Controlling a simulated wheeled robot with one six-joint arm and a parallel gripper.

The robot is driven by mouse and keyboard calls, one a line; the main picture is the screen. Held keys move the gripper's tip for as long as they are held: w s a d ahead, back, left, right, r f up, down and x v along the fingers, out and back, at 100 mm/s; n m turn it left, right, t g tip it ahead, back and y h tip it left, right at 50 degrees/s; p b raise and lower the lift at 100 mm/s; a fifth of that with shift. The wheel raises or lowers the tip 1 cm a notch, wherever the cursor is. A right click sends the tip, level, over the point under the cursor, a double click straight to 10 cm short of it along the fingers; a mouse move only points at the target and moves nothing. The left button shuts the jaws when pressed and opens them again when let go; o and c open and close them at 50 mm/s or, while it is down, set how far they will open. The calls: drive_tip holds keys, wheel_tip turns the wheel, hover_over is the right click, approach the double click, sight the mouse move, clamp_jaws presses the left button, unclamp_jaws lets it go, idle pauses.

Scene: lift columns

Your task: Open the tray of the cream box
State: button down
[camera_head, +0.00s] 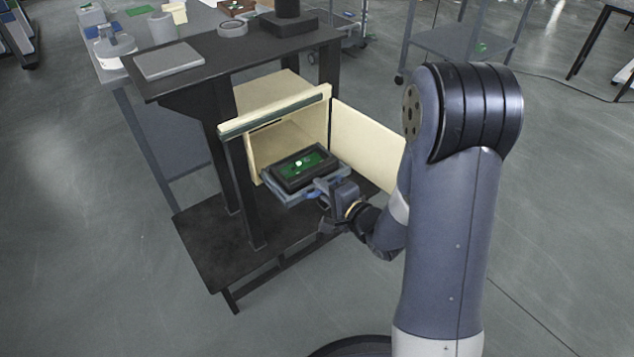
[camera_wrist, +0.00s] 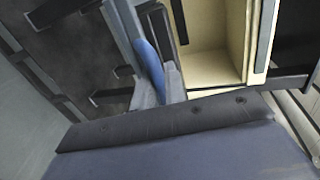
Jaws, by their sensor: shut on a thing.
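The cream box (camera_head: 259,92) sits inside the black stand with its front open and its door (camera_head: 365,145) swung out to the right. Its blue-grey tray (camera_head: 287,198) sticks out of the front opening. A black frame with a green board (camera_head: 303,166) lies on the tray. My gripper (camera_head: 326,192) is at the tray's front edge. In the wrist view my gripper (camera_wrist: 160,85) is shut on a blue handle (camera_wrist: 149,62) at the tray's edge. The cream interior (camera_wrist: 213,65) shows open beside it. The tray's rear end is hidden.
The black stand (camera_head: 160,93) has a top above the box and a low base shelf (camera_head: 213,255) below it. A grey table (camera_head: 110,72) stands at the back left, with small items on it. A grey cart (camera_head: 465,42) stands behind. The floor in front is clear.

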idle(0.3)
drive_tip(key=c, duration=1.5)
unclamp_jaws()
drive_tip(key=shift+c, duration=0.2)
drive_tip(key=p+v, duration=0.2)
drive_tip(key=v, duration=0.9)
drive_tip(key=shift+w+a, duration=0.1)
drive_tip(key=shift+b+x, duration=1)
drive_tip(key=shift+x, duration=4.45)
